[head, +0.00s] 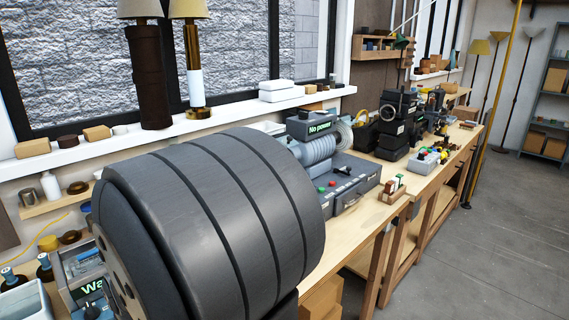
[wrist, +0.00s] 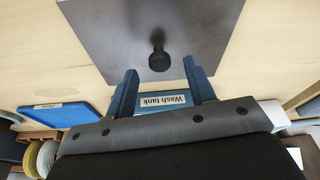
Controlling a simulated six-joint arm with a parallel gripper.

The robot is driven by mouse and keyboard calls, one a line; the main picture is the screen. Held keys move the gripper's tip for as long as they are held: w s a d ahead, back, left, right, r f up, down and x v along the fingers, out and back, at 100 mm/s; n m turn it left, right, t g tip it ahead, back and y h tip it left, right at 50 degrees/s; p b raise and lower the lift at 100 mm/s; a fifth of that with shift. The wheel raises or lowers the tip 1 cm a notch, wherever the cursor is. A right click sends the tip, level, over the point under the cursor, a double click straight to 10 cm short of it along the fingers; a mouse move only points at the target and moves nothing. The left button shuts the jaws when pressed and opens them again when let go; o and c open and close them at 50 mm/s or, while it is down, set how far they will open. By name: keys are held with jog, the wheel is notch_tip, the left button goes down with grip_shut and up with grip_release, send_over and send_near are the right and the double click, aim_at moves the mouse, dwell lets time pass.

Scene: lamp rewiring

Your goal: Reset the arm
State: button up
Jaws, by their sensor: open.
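My gripper (wrist: 160,70) shows in the wrist view as two blue fingers, spread apart with nothing between their tips. A grey flat plate (wrist: 110,35) with a black knob (wrist: 159,59) lies beyond the fingertips. I cannot tell the distance between fingers and knob. In the head view, part of a label starting "Wa" (head: 92,285) shows at the lower left, partly hidden by my large dark grey arm link. The gripper itself is hidden in the head view.
A grey unit showing "No power" (head: 319,127) stands on the bench (head: 395,180) beyond my arm. Two lamps (head: 150,75) (head: 193,80) stand on the white sill. A blue tray (wrist: 62,115) lies left in the wrist view. The floor (head: 500,230) at right is clear.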

jog(key=shift+x, duration=1.1)
jog(key=v, duration=1.8)
jog(key=x, duration=1.8)
notch_tip(320, 180, up, 8)
jog(key=shift+f, duration=0.15)
jog(key=shift+f, duration=0.1)
notch_tip(320, 180, down, 7)
jog(key=shift+d+r, duration=0.1)
jog(key=v, duration=0.9)
jog(key=shift+r, duration=0.4)
